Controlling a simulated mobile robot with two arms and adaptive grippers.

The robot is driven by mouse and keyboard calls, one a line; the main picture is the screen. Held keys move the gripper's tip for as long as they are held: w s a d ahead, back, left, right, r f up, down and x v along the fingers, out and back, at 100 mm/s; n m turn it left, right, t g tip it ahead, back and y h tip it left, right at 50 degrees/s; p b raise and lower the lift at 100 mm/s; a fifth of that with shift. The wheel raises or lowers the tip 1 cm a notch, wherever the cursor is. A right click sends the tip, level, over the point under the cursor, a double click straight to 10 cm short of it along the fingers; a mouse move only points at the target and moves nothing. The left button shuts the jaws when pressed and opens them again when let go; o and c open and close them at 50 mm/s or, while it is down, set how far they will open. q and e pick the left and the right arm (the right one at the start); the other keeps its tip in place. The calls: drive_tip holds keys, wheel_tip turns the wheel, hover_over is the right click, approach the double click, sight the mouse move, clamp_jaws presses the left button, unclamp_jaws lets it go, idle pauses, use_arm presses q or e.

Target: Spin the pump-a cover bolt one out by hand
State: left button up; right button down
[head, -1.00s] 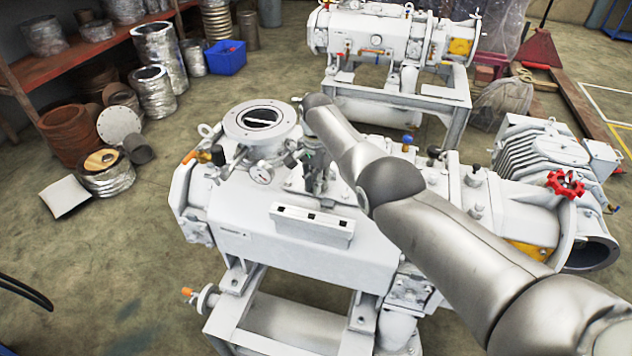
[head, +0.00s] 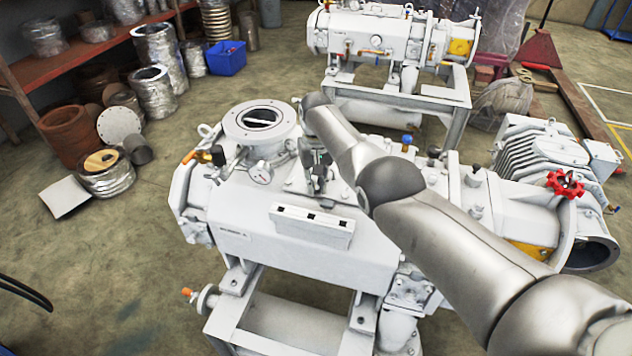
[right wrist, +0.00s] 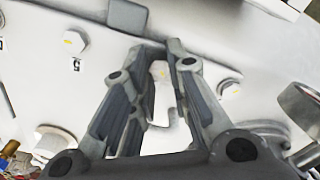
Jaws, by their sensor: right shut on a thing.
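The white pump (head: 240,225) stands in the middle of the head view, with a round port on top. My right gripper (head: 318,190) points down at its top cover, behind a white block with dark slots. The bolt's shank is hidden. Another yellow-marked bolt (right wrist: 75,41) sits at left beside a printed 5, and one more (right wrist: 230,88) sits at right. My left gripper is not in view.
A red handwheel (head: 566,184) is at right. A second pump (head: 375,45) stands behind. A shelf (head: 75,60) and metal cans are at left; the floor in front of them is mostly clear.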

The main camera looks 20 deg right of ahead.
drive_tip(key=n, duration=0.4)
drive_tip(key=shift+f+n, duration=0.15)
drive_tip(key=shift+n, duration=0.15)
drive_tip(key=n, duration=0.4)
drive_tip(key=shift+s+n, duration=0.1)
drive_tip(key=shift+n, duration=0.2)
drive_tip(key=n, duration=0.4)
drive_tip(key=shift+n, duration=0.3)
drive_tip(key=shift+s+a+f+n, duration=0.1)
drive_tip(key=shift+n, duration=0.8)
drive_tip(key=shift+s+f+n, duration=0.1)
drive_tip(key=shift+n, duration=0.8)
drive_tip(key=c, duration=1.4)
unclamp_jaws()
drive_tip(key=shift+w, duration=0.1)
drive_tip(key=shift+o, duration=0.3)
drive_tip(key=shift+w+r, duration=0.1)
drive_tip(key=shift+r, duration=0.05)
drive_tip(key=shift+w, duration=0.1)
drive_tip(key=shift+r, duration=0.1)
